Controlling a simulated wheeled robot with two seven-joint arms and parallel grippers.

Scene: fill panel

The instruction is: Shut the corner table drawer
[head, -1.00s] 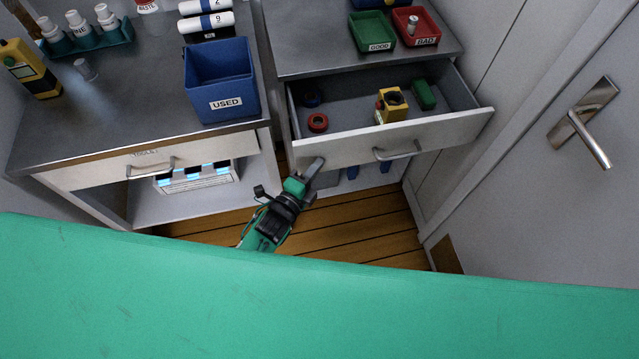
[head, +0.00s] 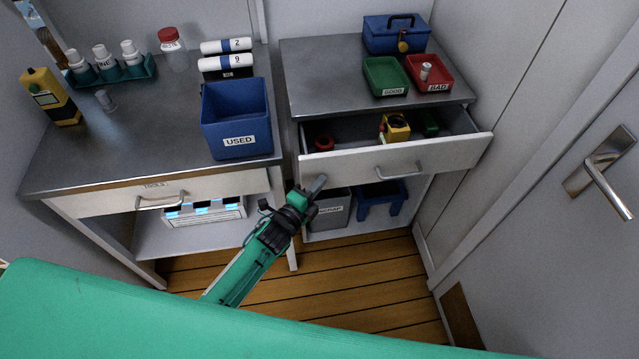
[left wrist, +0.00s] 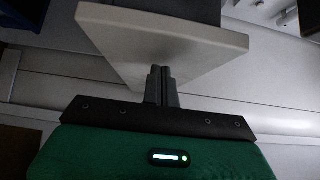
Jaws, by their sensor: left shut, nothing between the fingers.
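The corner table (head: 345,70) stands at the back, with its drawer (head: 450,158) partly open below the steel top. The drawer front is pale with a grey bar handle (head: 400,171). My left gripper (head: 319,184) is shut and empty at the lower left part of the drawer front, left of the handle. In the left wrist view its closed fingers (left wrist: 160,78) overlap the edge of a pale panel (left wrist: 165,38), apparently the drawer front. Whether the tips touch it I cannot tell. My right gripper is not in view.
The drawer holds a red ring (head: 324,142), a yellow part (head: 395,127) and a green block (head: 428,122). A bench (head: 105,150) with a blue USED bin (head: 238,135) stands left. A door handle (head: 601,178) is right. Wooden floor (head: 350,295) lies clear in front.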

